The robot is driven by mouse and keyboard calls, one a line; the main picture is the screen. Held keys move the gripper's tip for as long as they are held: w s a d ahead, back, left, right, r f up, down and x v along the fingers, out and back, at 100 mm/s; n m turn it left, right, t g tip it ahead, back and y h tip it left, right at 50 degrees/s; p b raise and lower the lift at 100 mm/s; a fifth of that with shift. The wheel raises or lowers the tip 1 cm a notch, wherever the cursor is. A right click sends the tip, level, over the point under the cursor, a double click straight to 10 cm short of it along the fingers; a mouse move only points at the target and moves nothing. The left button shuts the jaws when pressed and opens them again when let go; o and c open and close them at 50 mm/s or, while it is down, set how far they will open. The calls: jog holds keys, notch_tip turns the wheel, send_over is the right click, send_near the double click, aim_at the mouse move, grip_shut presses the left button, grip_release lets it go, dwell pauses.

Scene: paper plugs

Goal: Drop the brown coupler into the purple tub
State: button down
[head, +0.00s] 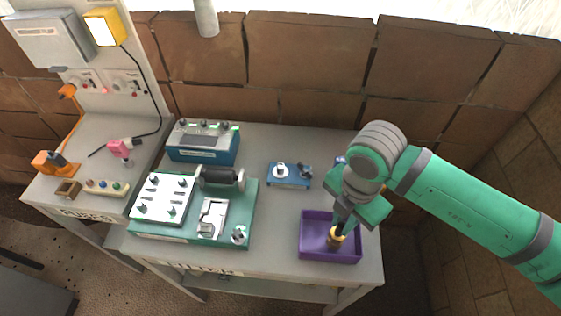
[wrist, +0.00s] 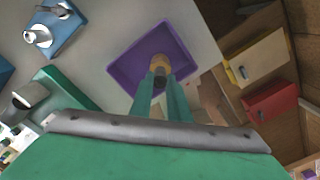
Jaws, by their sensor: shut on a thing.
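The purple tub (head: 313,218) stands near the right front of the table; it also shows in the wrist view (wrist: 126,79). My gripper (head: 338,229) points down over the tub and is shut on the brown coupler (head: 334,243), which has a yellowish ring at its upper part. In the wrist view my gripper (wrist: 160,85) has its two green fingers around the coupler (wrist: 159,62), against the purple inside of the tub. I cannot tell whether the coupler touches the tub floor.
A blue block with a knob (head: 289,175) sits behind and left of the tub. A green board with fittings (head: 193,210) and a blue instrument box (head: 203,142) stand further left. A yellow box (wrist: 257,56) and a red box (wrist: 271,101) lie beyond the table in the wrist view.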

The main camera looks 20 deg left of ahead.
jog(key=c, duration=1.6)
grip_release()
notch_tip(320, 180, up, 11)
jog(key=shift+f, duration=0.1)
jog(key=shift+a, duration=0.1)
